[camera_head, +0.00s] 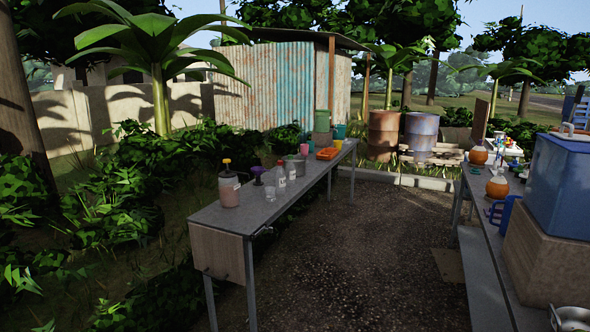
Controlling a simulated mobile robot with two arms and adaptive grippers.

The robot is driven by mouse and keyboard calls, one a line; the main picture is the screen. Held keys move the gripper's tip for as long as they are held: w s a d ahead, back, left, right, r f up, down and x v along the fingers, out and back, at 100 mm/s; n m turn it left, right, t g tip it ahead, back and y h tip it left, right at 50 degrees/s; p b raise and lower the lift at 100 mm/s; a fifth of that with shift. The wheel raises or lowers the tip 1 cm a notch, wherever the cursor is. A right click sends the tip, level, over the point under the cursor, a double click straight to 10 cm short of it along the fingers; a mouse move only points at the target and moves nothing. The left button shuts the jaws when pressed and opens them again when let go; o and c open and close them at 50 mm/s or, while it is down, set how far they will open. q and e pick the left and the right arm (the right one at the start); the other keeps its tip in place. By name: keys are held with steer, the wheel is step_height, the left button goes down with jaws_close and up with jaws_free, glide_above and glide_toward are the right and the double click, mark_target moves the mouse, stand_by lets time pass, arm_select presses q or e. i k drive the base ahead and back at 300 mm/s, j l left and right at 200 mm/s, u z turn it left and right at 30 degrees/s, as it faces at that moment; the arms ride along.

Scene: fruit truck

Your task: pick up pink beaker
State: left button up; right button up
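The pink beaker (304,149) stands upright toward the far half of the long grey table (222,217) on the left. It is small in the view. It is near a grey pot (295,163) and left of an orange tray (327,153). Neither of my grippers is in view.
The near end of that table holds a jar with a yellow top (229,188), a clear glass (270,193), a purple item (257,174) and white bottles. A blue cooler (562,185) stands on a box at right. Dark gravel ground (370,255) between the tables is open.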

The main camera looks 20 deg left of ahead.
mark_target(305, 150)
steer(key=i, duration=2.6)
steer(key=i+u, duration=0.15)
steer(key=i, duration=0.3)
steer(key=i+u, duration=0.2)
steer(key=i, duration=0.3)
steer(key=i+l+u, duration=0.15)
steer(key=i, duration=0.3)
steer(key=i+l+u, duration=0.15)
steer(key=i, duration=0.3)
